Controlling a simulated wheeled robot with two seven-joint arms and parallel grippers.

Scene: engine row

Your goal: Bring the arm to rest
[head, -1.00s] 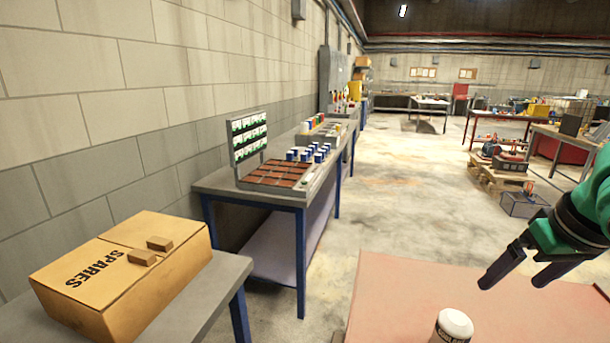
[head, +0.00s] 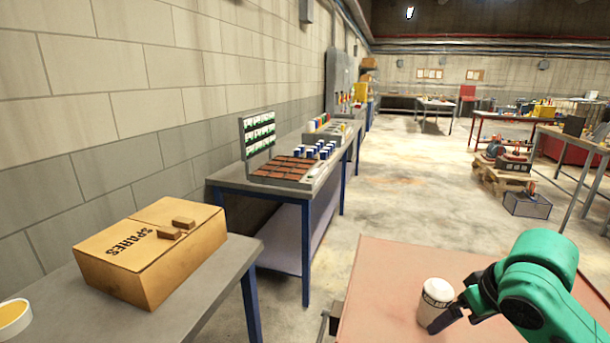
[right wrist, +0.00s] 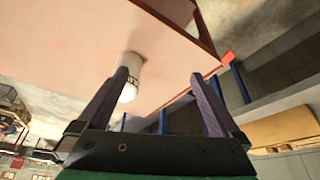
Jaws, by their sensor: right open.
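My right gripper (head: 448,312) is low at the right of the head view, its dark fingers seen edge-on beside a white cylindrical container (head: 436,291) with a dark printed label. The container stands on the reddish tabletop (head: 385,270). In the right wrist view my right gripper (right wrist: 163,92) is open, with two separate fingers and nothing held between them. The container (right wrist: 131,76) shows there behind the left finger, partly hidden. I cannot tell whether the gripper touches it. My left gripper is out of view.
A cardboard box marked SPARES (head: 130,262) sits on a grey table (head: 225,285) at the left. A workbench (head: 240,182) with trays and blue-white cylinders runs along the wall. Open concrete floor (head: 400,190) lies beyond. A pallet (head: 497,178) stands at the right.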

